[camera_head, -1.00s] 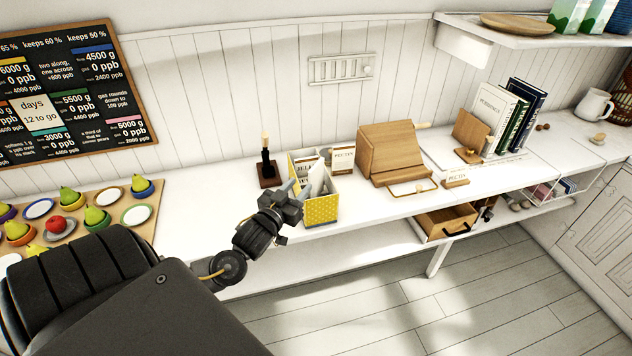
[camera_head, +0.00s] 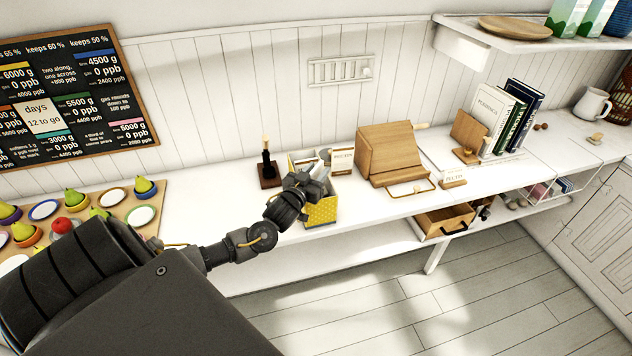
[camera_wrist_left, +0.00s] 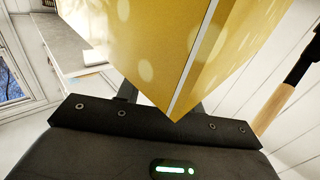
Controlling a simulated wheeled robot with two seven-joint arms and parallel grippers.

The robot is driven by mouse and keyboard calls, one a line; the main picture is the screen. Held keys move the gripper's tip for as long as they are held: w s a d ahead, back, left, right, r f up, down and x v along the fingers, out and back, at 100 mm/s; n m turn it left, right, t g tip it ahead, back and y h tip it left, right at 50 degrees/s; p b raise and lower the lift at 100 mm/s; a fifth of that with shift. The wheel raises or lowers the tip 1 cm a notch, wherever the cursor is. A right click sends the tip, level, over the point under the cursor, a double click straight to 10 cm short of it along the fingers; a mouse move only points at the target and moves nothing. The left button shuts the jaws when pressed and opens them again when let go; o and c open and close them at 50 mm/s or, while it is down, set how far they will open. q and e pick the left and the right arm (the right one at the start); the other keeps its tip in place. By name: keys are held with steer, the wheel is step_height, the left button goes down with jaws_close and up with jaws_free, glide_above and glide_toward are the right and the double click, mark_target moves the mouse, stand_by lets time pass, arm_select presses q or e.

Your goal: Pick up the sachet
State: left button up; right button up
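A yellow dotted box (camera_head: 321,213) with an open top stands on the white counter. Pale upright packets show inside it, one lettered card or packet (camera_head: 342,160) at its back right; I cannot tell which one is the sachet. My left gripper (camera_head: 318,171) is at the box's top, over its front left side, and hides part of the opening. In the left wrist view the yellow box (camera_wrist_left: 150,45) fills the upper middle, a corner toward the camera, and covers the fingertips. My right gripper is not in view.
A dark stand with a bottle-like object (camera_head: 268,170) is left of the box. A wooden stand (camera_head: 390,153) is to the right, with a small label holder (camera_head: 453,180) beyond. A fruit board (camera_head: 152,190) lies at the left. A wooden drawer (camera_head: 445,222) sits under the counter.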

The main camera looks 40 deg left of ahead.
arm_select(q)
jaws_close()
stand_by(0.4)
